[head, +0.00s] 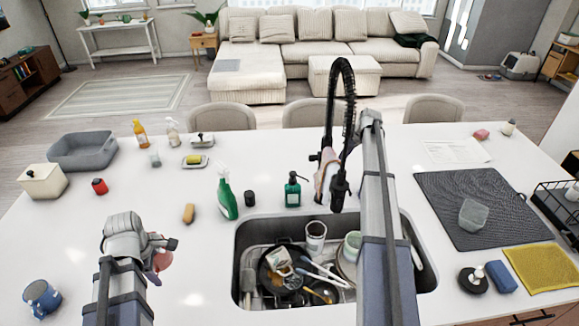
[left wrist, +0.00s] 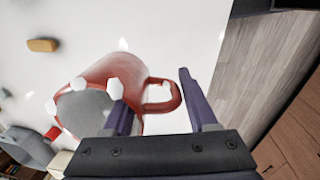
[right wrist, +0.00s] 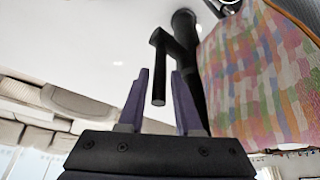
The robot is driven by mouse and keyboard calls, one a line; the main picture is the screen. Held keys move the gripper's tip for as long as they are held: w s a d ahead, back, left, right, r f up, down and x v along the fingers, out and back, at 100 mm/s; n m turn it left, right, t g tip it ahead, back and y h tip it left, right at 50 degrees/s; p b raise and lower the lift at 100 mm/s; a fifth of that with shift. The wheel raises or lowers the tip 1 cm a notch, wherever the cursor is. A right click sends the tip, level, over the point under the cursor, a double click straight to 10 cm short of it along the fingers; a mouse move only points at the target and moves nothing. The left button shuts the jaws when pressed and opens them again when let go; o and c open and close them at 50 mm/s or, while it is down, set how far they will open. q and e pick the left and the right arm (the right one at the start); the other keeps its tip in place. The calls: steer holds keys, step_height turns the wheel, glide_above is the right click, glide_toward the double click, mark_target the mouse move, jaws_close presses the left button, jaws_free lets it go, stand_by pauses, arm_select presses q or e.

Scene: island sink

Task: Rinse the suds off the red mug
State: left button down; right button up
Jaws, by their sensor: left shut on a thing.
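The red mug (left wrist: 135,72) fills the middle of the left wrist view, with several white suds blobs on it and its handle toward the right. My left gripper (left wrist: 160,108) is shut on the mug, its two fingers on either side of the handle. In the head view the left gripper (head: 163,245) is over the counter left of the sink, mostly hiding the red mug (head: 162,261). The black faucet (head: 332,110) stands behind the sink (head: 240,262). In the right wrist view my right gripper (right wrist: 160,98) is open, with a black faucet bar (right wrist: 159,68) between its fingers.
The sink holds a dark pan (head: 283,270), a cup (head: 316,236) and utensils. A green spray bottle (head: 226,192) and soap pump (head: 292,190) stand behind it. A blue mug (head: 41,297) is at front left. A patterned cloth (right wrist: 260,75) hangs beside the faucet.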

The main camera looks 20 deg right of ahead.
steer(key=b+x, duration=0.3)
steer(key=x, duration=0.2)
steer(key=shift+b, duration=0.3)
jaws_close()
steer(key=shift+s, duration=0.1)
stand_by(1.0)
